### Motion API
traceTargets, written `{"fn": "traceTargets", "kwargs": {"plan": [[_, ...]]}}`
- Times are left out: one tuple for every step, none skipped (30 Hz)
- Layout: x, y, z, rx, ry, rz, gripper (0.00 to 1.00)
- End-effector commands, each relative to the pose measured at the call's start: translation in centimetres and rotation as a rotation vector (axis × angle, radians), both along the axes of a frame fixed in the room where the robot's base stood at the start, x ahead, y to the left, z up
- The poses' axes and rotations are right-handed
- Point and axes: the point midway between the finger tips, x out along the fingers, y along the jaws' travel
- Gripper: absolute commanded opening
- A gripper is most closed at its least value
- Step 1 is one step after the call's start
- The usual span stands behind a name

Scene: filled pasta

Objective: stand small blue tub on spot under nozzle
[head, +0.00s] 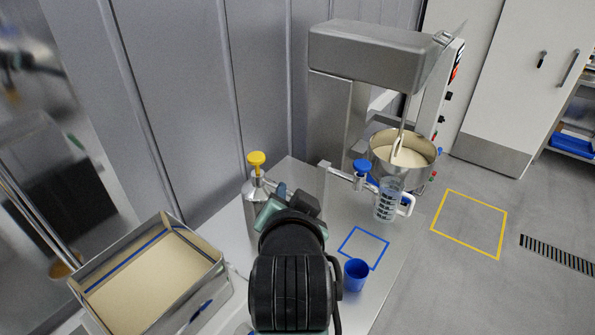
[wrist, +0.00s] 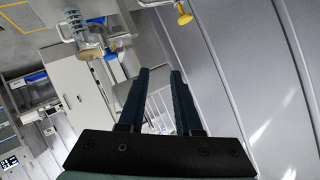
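The small blue tub (head: 356,275) stands upright on the steel table, just below a blue square outline (head: 363,248) and apart from my gripper. A tap with a blue knob (head: 362,167) sits at the table's back right, with a clear measuring jug (head: 387,201) close in front of it; its outlet is hard to make out. A steel canister with a yellow knob (head: 256,160) stands to the left. My gripper shows in the wrist view (wrist: 160,75), its two fingers apart with nothing between them. My arm hides part of the table in the head view.
A large mixer (head: 370,58) with a steel bowl (head: 404,148) stands behind the table. An open box (head: 150,283) lies at lower left. A yellow square (head: 468,224) marks the floor on the right. The table inside the blue outline is clear.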

Motion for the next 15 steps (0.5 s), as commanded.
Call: {"fn": "traceTargets", "kwargs": {"plan": [[0.5,-0.2,5.6,-0.059,-0.163,0.018,0.33],[0.5,-0.3,8.7,-0.1,-0.257,0.026,0.33],[0.1,-0.4,12.8,-0.156,-0.38,0.031,0.33],[-0.4,-0.5,15.7,-0.199,-0.469,0.03,0.33],[-1.1,-0.5,18.7,-0.243,-0.558,0.027,0.33],[-2.4,-0.6,22.2,-0.297,-0.67,0.017,0.33],[-3.4,-0.6,24.7,-0.338,-0.747,0.007,0.33],[-4.6,-0.7,26.9,-0.377,-0.821,-0.005,0.33],[-6.2,-0.7,29.5,-0.423,-0.908,-0.024,0.33],[-7.4,-0.7,31.3,-0.456,-0.968,-0.04,0.33],[-8.5,-0.8,32.7,-0.485,-1.02,-0.056,0.33],[-9.9,-0.8,34.4,-0.518,-1.08,-0.075,0.33],[-10.8,-0.8,35.3,-0.539,-1.117,-0.089,0.33],[-11.6,-0.8,36.1,-0.557,-1.149,-0.101,0.33],[-12.4,-0.8,36.9,-0.576,-1.18,-0.114,0.33]]}}
